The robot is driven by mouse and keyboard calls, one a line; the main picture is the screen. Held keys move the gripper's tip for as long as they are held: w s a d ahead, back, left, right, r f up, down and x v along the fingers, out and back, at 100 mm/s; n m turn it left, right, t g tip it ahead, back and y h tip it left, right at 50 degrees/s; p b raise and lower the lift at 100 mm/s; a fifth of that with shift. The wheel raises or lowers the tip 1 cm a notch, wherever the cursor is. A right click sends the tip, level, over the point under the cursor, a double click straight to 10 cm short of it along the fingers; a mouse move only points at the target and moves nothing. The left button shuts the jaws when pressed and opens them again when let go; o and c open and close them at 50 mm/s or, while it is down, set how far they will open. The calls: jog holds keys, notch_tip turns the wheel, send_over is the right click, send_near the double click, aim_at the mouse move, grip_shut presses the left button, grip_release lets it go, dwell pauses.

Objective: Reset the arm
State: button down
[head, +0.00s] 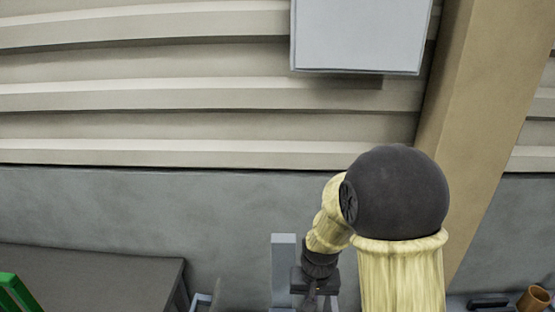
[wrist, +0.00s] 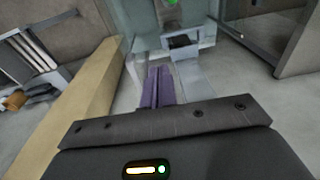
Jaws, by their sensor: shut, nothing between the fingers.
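My arm reaches up from the bottom of the head view, with yellowish links and a dark round joint, and bends down to the left. My gripper is at its lower end, near the bottom edge of the head view, where its fingertips cannot be made out. In the wrist view two purple fingers of my gripper (wrist: 158,72) stand close together past the dark gripper body. They are shut, with nothing seen between them. A pale grey metal frame (wrist: 195,80) lies beyond the fingers in the wrist view.
In the head view, a dark-topped table (head: 90,275) and a green object (head: 14,292) are at lower left. A grey post (head: 284,262) stands by my gripper. A tan beam (head: 490,110) slants at right, near a brown pot (head: 533,299). A grey box (head: 360,35) hangs high.

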jog(key=s+d+r+t, duration=0.1)
jog(key=s+d+r, duration=0.5)
jog(key=s, duration=0.3)
jog(key=shift+d+r, duration=0.25)
jog(key=shift+d, duration=0.2)
